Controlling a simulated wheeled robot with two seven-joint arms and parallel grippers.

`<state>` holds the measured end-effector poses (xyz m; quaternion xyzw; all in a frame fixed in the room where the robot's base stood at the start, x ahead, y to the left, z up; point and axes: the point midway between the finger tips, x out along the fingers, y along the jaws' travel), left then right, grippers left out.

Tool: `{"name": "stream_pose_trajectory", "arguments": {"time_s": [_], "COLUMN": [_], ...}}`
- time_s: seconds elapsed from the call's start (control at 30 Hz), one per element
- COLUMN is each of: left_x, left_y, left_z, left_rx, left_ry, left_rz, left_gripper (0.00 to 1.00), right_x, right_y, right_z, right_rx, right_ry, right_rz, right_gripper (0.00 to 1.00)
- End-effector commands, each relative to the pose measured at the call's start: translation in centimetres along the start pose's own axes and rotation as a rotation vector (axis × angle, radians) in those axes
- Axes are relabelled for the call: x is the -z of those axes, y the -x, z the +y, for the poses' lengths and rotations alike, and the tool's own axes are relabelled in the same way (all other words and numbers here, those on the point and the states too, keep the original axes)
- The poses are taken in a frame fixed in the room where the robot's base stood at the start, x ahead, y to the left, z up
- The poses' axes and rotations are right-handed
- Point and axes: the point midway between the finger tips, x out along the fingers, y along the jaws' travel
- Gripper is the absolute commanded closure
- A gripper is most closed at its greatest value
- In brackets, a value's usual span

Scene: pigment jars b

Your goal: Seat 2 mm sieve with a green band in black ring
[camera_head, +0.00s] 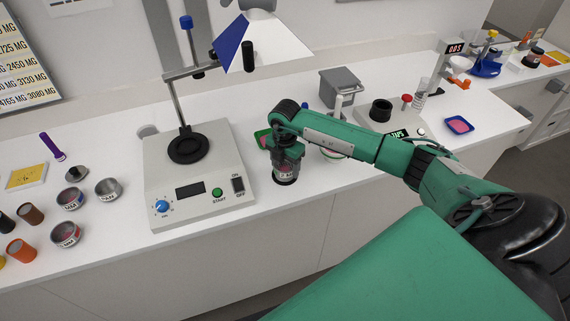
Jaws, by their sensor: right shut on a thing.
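My right gripper (287,154) points down and is shut on a small round sieve (285,175) with a dark lower rim. Its pale label seems to begin with 2; its band colour is too small to tell. The sieve is upright, just right of the grey machine, over or on the white bench; I cannot tell if it touches. The black ring (187,149) lies on top of the grey machine, left of the gripper, with nothing seen in it. My left gripper is not in view.
The grey machine (200,180) has a post and clamp arm above the ring. Metal sieves (66,235) and several jars (20,250) stand at left. A grey box (340,86) and a scale (400,122) stand at right.

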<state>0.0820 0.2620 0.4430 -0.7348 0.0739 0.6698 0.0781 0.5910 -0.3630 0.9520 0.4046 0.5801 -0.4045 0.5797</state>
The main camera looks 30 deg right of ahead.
Motion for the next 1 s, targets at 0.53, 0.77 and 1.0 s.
{"name": "stream_pose_trajectory", "arguments": {"time_s": [0.53, 0.77, 1.0], "left_x": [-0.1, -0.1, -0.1], "left_y": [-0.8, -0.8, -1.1], "left_z": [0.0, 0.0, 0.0], "left_rx": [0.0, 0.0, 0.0], "left_ry": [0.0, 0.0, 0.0], "left_rz": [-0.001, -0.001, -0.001], "left_gripper": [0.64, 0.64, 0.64], "right_x": [0.0, 0.0, -0.1], "right_y": [-1.2, -1.2, -0.7], "right_z": [0.0, 0.0, 0.0], "right_rx": [-0.001, 0.0, -0.001], "right_ry": [0.0, 0.0, 0.0], "right_rz": [0.0, 0.0, -0.001], "right_gripper": [0.26, 0.1, 0.1]}}
